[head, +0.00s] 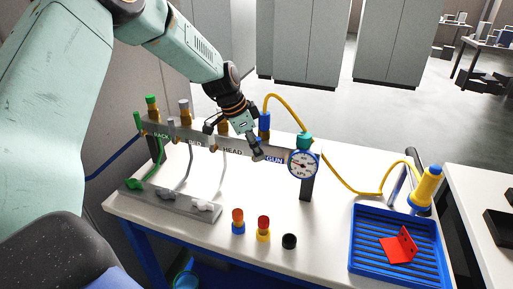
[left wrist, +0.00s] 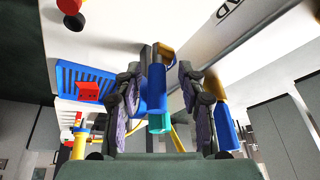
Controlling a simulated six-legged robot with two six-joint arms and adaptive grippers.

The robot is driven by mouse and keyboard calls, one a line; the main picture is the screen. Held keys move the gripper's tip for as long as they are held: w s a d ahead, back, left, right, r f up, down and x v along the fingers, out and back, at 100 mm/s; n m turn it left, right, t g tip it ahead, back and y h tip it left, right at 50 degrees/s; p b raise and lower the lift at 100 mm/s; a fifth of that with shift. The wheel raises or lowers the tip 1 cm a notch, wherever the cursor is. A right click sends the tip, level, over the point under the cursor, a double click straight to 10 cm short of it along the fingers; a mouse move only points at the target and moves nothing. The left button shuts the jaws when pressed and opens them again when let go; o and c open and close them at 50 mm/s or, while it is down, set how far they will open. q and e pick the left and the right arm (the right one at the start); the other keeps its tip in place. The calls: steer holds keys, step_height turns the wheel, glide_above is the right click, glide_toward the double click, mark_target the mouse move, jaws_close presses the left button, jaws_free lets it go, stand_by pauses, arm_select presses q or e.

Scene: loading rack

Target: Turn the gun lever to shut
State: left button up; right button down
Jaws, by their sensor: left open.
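A rack bar (head: 182,138) with several valves stands on the white bench. Its GUN label (head: 274,159) is at the right end, beside a round blue-rimmed gauge (head: 303,164). The blue-topped GUN fitting (head: 264,122) rises above the bar and also shows in the left wrist view (left wrist: 223,128). My left gripper (head: 234,140) is open over the bar between HEAD and GUN and hides the gun lever in the head view. In the left wrist view a blue piece (left wrist: 153,90) shows between its open fingers (left wrist: 160,98). I cannot tell whether it touches them. My right gripper is not in view.
A blue tray (head: 357,246) with a red part (head: 398,246) lies at the right. A yellow hose (head: 350,187) runs to a yellow gun (head: 427,187). Several caps (head: 263,228) stand in front, and a base strip (head: 165,201) at the left.

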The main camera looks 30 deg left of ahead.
arm_select(q)
steer(key=shift+s+d, duration=0.1)
steer(key=shift+d, duration=0.2)
steer(key=shift+a+f, duration=0.15)
steer(key=shift+a, duration=0.1)
steer(key=c, duration=0.5)
steer(key=shift+d, duration=0.1)
jaws_close()
steer(key=shift+w, duration=0.2)
